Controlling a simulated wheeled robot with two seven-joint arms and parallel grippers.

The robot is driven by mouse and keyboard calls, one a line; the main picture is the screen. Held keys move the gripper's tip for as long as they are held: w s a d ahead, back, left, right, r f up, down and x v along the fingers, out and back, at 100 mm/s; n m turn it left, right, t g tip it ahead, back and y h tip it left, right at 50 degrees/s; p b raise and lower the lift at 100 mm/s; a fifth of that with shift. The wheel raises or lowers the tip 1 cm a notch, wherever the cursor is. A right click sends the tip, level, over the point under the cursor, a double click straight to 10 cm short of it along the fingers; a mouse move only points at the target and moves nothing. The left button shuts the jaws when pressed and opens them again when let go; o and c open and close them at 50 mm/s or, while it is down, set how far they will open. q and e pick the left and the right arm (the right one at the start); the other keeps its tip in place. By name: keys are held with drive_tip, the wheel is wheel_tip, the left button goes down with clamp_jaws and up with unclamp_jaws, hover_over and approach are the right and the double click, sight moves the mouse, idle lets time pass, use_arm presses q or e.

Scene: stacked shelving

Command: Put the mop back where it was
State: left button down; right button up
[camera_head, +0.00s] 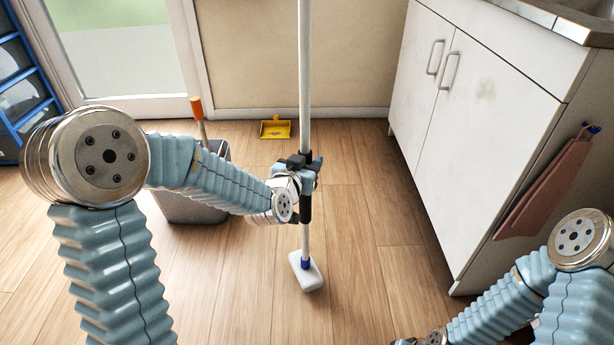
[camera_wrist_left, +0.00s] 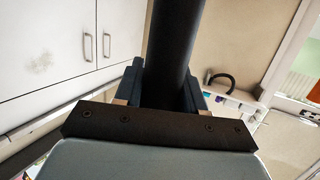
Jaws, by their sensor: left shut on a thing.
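The mop (camera_head: 305,95) stands close to upright in the middle of the head view, with a long white pole, a dark grip section and a white head (camera_head: 306,271) low down over the wood floor. I cannot tell whether the head touches the floor. My left gripper (camera_head: 304,170) is shut on the mop's dark grip section. In the left wrist view the dark pole (camera_wrist_left: 174,50) runs up between the fingers of my left gripper (camera_wrist_left: 165,95). My right arm shows at the lower right of the head view, but its fingertips are not clearly visible.
A grey bin (camera_head: 190,207) with an orange-handled tool (camera_head: 198,112) stands left behind my left arm. A yellow dustpan (camera_head: 275,128) lies by the back wall. A blue rack (camera_head: 22,85) stands far left. Floor around the mop head is clear.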

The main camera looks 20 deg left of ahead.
use_arm(q)
drive_tip(key=shift+w+a+f, duration=0.2)
drive_tip(key=shift+w+f, duration=0.35)
drive_tip(key=shift+w+f+b, duration=0.15)
drive_tip(key=shift+f+b, duration=0.3)
drive_tip(key=shift+f, duration=1.3)
drive_tip(key=shift+f, duration=0.1)
drive_tip(key=c, duration=0.7)
unclamp_jaws()
drive_tip(key=shift+o, duration=0.2)
